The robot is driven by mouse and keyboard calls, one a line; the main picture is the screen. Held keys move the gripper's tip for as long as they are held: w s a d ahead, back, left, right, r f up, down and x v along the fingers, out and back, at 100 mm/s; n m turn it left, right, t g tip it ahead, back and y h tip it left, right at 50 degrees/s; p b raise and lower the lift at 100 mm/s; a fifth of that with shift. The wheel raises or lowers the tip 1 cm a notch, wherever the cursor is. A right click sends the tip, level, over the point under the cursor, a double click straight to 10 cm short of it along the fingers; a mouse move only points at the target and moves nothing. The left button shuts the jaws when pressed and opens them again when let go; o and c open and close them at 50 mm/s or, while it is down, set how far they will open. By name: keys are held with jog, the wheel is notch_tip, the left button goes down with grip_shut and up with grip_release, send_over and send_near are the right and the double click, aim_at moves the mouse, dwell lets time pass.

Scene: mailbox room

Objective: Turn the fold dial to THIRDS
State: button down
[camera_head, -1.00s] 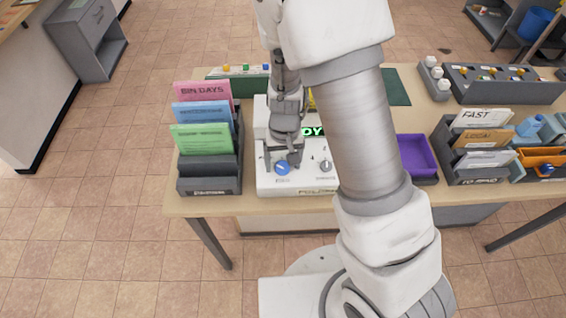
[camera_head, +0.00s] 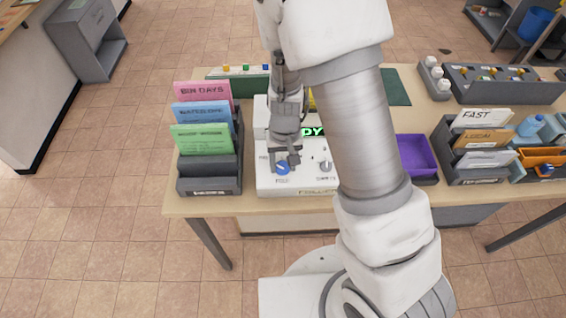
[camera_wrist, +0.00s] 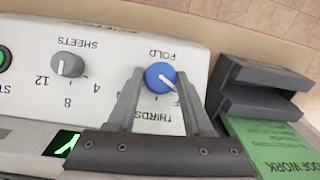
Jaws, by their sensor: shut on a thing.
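The blue fold dial (camera_head: 283,169) is on the front left of the white folder machine (camera_head: 262,183). In the wrist view, which is upside down, the dial (camera_wrist: 160,77) sits between my two fingers under the FOLD label. Its white pointer line slants to the lower right there, away from the THIRDS label (camera_wrist: 155,117), which is below the dial. My gripper (camera_head: 284,161) reaches down from above and is shut on the dial, one finger on each side; the wrist view also shows my gripper (camera_wrist: 160,80). The right finger partly hides the marks beside the dial.
A grey sheets knob (camera_head: 326,166) is right of the dial. A dark rack (camera_head: 208,186) with pink, blue and green papers stands close on the left. A purple tray (camera_head: 416,156) and a letter rack (camera_head: 482,176) are to the right. The machine's green display is partly hidden by my arm.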

jog(key=shift+f, duration=0.1)
jog(key=m+y+b, duration=0.1)
jog(key=b, duration=0.2)
jog(key=m+y+b, duration=0.1)
jog(key=b, duration=0.2)
jog(key=shift+d+f+m, duration=0.2)
jog(key=shift+f+m, duration=0.1)
jog(key=shift+m, duration=0.1)
jog(key=m+t+y+b, duration=0.1)
jog(key=m+b, duration=0.1)
jog(key=b, duration=0.2)
jog(key=shift+d+f+b, duration=0.1)
jog(key=shift+b, duration=0.2)
jog(key=m+y+b, duration=0.1)
jog(key=b, duration=0.2)
jog(key=m+t+y+b, duration=0.1)
jog(key=m+b, duration=0.1)
jog(key=b, duration=0.1)
jog(key=shift+s+d+m, duration=0.1)
jog(key=shift+s+m, duration=0.1)
jog(key=shift+m, duration=0.1)
jog(key=shift+r+m+t+y+b, duration=0.3)
jog(key=shift+m+t+b, duration=0.3)
jog(key=shift+b, duration=0.45)
jog(key=shift+s+m, duration=0.1)
jog(key=shift+m, duration=0.2)
jog(key=shift+c, duration=1.5)
grip_release()
jog(key=shift+r, duration=0.1)
